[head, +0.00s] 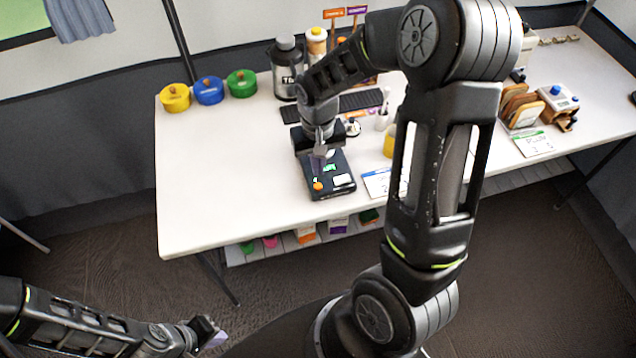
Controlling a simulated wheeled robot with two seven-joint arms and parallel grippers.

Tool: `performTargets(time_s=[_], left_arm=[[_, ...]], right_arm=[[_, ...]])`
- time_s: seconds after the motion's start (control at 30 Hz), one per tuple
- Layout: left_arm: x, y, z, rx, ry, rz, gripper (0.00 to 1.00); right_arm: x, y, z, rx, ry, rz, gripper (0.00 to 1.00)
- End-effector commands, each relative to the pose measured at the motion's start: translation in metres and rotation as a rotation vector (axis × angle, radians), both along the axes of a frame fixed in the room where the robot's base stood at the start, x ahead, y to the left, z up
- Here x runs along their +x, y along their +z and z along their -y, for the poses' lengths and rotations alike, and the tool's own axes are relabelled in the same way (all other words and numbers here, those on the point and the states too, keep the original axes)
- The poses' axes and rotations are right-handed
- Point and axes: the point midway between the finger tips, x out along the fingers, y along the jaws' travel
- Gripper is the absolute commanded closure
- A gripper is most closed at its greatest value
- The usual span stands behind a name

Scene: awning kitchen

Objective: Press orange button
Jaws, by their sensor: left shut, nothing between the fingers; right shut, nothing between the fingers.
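The orange button (318,186) is a small round knob on the front left of a dark flat device (341,190) near the table's front edge. The device also has a green patch and white patches on top. My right gripper (321,154) points down just above the device, slightly behind the button. It is shut and empty, and looks apart from the button, though the small gap is hard to judge. My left gripper (214,338) is low at the bottom left, off the table and far from the device, shut and empty.
The white table (210,190) has clear room at its left. Yellow (175,98), blue (209,90) and green (241,83) pots stand at the back left. A grey jar (286,68) stands behind the device. A card (377,183) lies to its right. My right arm hides the table's middle.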

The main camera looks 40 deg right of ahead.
Motion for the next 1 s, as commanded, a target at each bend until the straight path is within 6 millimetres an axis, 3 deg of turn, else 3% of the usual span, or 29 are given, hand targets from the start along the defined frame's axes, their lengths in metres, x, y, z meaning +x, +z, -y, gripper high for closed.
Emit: performTargets(time_s=[1.0], left_arm=[[-0.002,0.017,-0.002,0.005,0.002,-0.007,1.00]], right_arm=[[0.000,0.025,0.000,0.000,0.000,0.001,1.00]])
